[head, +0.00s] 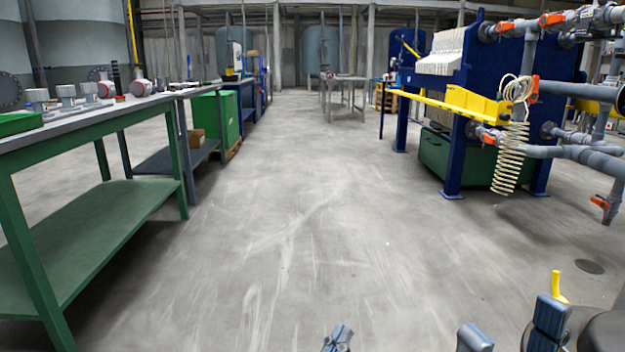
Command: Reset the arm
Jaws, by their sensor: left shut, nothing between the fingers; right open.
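My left gripper (338,338) shows only its blue-grey fingertips at the bottom edge of the head view, right of the middle. They are together, with nothing between them. My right gripper (511,332) is at the bottom right, its two fingers spread wide apart and empty. Both grippers appear in front of bare concrete floor. Most of both arms is out of view.
A green workbench (95,225) with pipe fittings (70,95) stands at the left. The blue filter press (480,70), with grey pipes (580,150) and a coiled hose (510,160), stands at the right. A yellow upright piece (557,288) is near my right gripper. The middle floor (290,200) is clear.

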